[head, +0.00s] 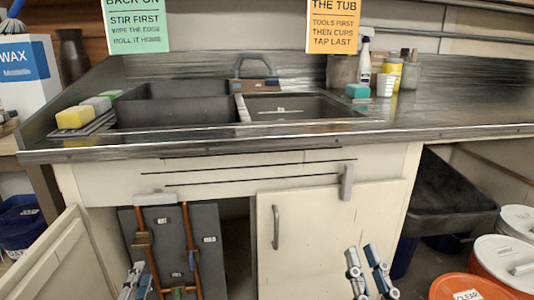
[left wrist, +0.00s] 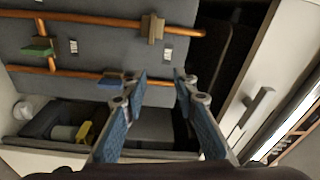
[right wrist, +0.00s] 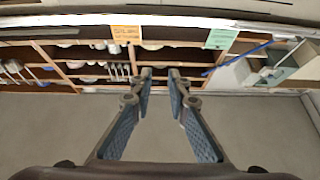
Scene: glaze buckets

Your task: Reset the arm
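My left gripper (head: 136,283) is low in front of the open left side of the sink cabinet (head: 238,172). In the left wrist view its blue-padded fingers (left wrist: 160,76) are apart with nothing between them. Beyond them is a grey panel (left wrist: 95,38) with copper-coloured rods and small clips. My right gripper (head: 368,266) is low in front of the shut right cabinet door (head: 325,225). In the right wrist view its fingers (right wrist: 160,71) are apart and empty, over bare grey floor, with shelves far beyond.
The left cabinet door (head: 50,262) stands open. A black sink (head: 170,108) is set in the counter, with a yellow sponge (head: 75,117) at its left. A black tub (head: 450,195) and an orange bucket (head: 467,288) are at the right.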

